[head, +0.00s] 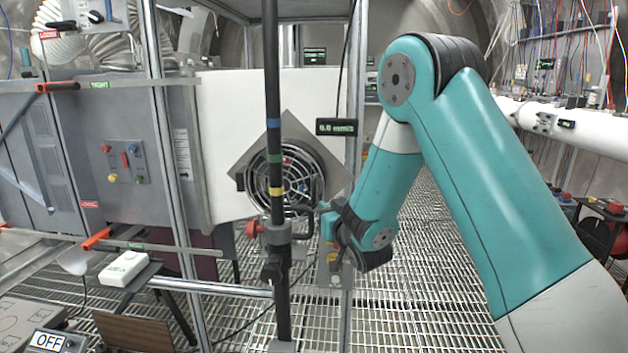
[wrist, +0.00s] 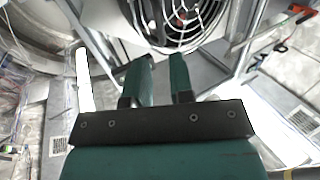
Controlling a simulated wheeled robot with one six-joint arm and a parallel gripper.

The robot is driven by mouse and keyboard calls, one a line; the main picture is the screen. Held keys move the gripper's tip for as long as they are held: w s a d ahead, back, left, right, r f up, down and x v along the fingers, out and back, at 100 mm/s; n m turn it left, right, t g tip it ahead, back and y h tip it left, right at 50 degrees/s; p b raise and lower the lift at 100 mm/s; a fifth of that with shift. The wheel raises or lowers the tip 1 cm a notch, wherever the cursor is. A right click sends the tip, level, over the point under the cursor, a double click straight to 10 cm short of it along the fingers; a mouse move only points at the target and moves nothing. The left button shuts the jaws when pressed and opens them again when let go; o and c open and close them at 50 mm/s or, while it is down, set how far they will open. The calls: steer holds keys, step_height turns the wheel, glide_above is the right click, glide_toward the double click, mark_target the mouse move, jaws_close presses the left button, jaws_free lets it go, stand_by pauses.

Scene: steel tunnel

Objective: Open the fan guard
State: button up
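The fan guard (head: 290,178) is a round wire grille with a dark rim, mounted on a grey diamond-shaped plate (head: 330,163). It looks closed over the fan. A dark upright pole with coloured bands hides part of its left side in the head view. The guard also shows at the top of the wrist view (wrist: 180,18), cut off by the picture edge. My gripper (wrist: 163,58) has two teal fingers, apart with a clear gap and nothing seen between them. The fingers point toward the guard's lower edge. In the head view my gripper (head: 325,212) is at the guard's lower right; contact cannot be told.
The banded pole (head: 275,120) stands in front of the guard and carries a clamp with a red knob (head: 255,229). A small display (head: 336,127) hangs at the guard's upper right. A grey panel with buttons (head: 124,162) is at left. Grating floor (head: 420,240) lies below.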

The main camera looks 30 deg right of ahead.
mark_target(315, 194)
steer(key=w+p, duration=0.1)
steer(key=w, duration=0.2)
steer(key=w+d+p, duration=0.1)
steer(key=w, duration=0.3)
steer(key=w+p, duration=0.2)
steer(key=w, duration=0.1)
steer(key=shift+w+d, duration=0.15)
jaws_close()
